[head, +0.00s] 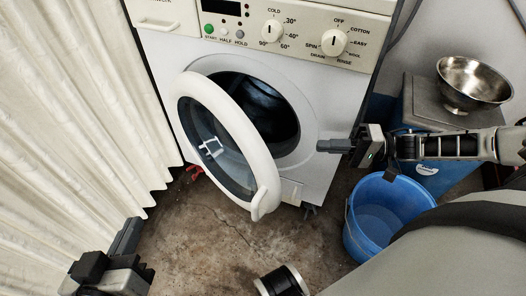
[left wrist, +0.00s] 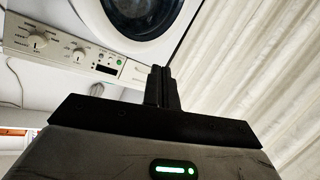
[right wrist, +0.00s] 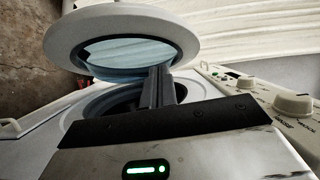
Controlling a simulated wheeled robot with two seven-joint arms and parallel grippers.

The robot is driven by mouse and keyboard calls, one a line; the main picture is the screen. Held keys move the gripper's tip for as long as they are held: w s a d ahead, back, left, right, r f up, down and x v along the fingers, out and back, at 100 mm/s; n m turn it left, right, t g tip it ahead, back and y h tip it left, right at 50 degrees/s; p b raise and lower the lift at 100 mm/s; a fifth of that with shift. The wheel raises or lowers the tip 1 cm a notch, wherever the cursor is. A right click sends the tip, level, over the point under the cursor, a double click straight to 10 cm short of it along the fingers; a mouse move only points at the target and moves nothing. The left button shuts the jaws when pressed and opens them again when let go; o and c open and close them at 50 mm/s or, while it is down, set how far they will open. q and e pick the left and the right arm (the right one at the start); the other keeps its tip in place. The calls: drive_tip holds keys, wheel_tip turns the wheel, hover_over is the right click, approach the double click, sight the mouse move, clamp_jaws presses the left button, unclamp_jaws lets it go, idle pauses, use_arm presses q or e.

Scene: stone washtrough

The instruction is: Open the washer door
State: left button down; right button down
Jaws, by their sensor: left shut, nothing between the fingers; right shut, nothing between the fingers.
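The white washer (head: 340,82) stands in front of me. Its round door (head: 258,160) is swung partly open toward the left, showing the dark drum opening (head: 262,108). The door's handle tab (head: 262,205) is at its lower free edge. My right gripper (head: 322,145) is shut and empty, just right of the opening in front of the washer's face, apart from the door. In the right wrist view its fingers (right wrist: 157,90) show before the opening and open door (right wrist: 130,35). My left gripper (head: 132,222) is shut and empty at lower left, near the curtain, away from the door.
A white curtain (head: 70,100) hangs along the left side. A blue bucket (head: 384,212) stands on the floor at right, below my right arm. A metal bowl (head: 473,82) sits on a stand behind it. Bare concrete floor (head: 210,225) lies before the washer.

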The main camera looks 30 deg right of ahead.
use_arm(q)
drive_tip(key=shift+w+d+n+t+h+b, duration=0.3)
drive_tip(key=shift+w+d+h+b, duration=0.15)
drive_tip(key=shift+b, duration=0.7)
use_arm(e)
drive_tip(key=s+a+x, duration=0.1)
drive_tip(key=x, duration=1)
drive_tip(key=shift+m, duration=0.3)
drive_tip(key=shift+s+a+r, duration=0.1)
drive_tip(key=shift+s+a, duration=0.05)
